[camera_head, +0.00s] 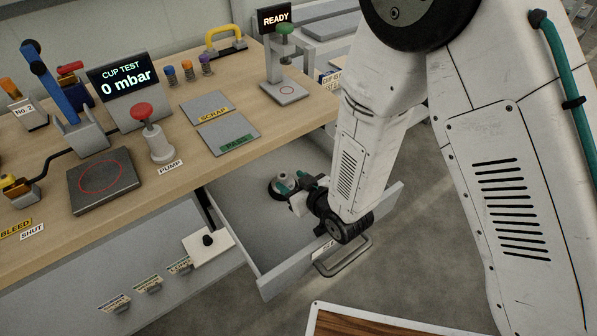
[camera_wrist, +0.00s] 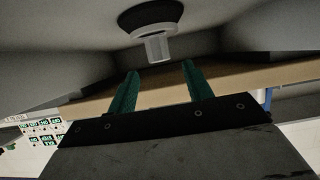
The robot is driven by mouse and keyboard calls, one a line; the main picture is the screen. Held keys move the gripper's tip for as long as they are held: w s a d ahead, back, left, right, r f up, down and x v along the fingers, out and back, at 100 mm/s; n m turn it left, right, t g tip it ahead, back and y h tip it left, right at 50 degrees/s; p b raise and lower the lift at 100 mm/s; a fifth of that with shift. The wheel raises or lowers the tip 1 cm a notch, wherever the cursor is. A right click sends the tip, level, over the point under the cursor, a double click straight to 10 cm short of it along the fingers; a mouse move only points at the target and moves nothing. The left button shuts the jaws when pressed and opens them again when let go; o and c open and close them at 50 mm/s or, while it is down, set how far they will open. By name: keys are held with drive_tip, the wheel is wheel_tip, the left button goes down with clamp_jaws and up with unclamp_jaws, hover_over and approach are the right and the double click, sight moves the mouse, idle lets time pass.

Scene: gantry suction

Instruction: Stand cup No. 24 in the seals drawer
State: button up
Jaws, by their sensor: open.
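The drawer (camera_head: 235,225) under the bench is pulled open. A suction cup (camera_head: 287,176) with a black lip and pale grey body stands on its floor, lip down; I cannot read a number on it. The cup also shows in the wrist view (camera_wrist: 152,20), its pale fitting pointing toward my fingers. My gripper (camera_head: 294,184) is low inside the drawer, right beside the cup. In the wrist view my gripper (camera_wrist: 160,68) has its two green fingers apart with nothing held between them. The fitting lies just past the fingertips. The drawer's front label is mostly hidden by my wrist.
The drawer's front panel (camera_head: 276,282) and handle (camera_head: 343,258) are close below my wrist. The bench edge overhangs the drawer's back. On the bench are the cup test display (camera_head: 125,82), a red-topped pump button (camera_head: 142,111), scrap (camera_head: 208,107) and pass (camera_head: 232,134) plates, both empty.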

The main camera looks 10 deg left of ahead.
drive_tip(key=shift+s+d, duration=0.1)
drive_tip(key=shift+d, duration=0.05)
drive_tip(key=w+d+r+m+h, duration=0.2)
drive_tip(key=w+d+r+h, duration=0.3)
drive_tip(key=d+r, duration=0.4)
drive_tip(key=d+r+m+g+h, duration=0.2)
drive_tip(key=d+r+m+h, duration=0.1)
drive_tip(key=d+r, duration=0.9)
drive_tip(key=s+d+r+m+g+h, duration=0.1)
drive_tip(key=s+d+r+m+g, duration=0.1)
drive_tip(key=s+d+r, duration=0.3)
drive_tip(key=s+d+r+m+g+h, duration=0.1)
drive_tip(key=s+d+r+m+g, duration=0.2)
drive_tip(key=s+d, duration=1)
drive_tip(key=s+r, duration=0.1)
drive_tip(key=s, duration=0.6)
drive_tip(key=shift+s+d+r+g, duration=0.2)
drive_tip(key=shift+r+g, duration=0.1)
drive_tip(key=shift+r, duration=0.1)
drive_tip(key=shift+w, duration=0.1)
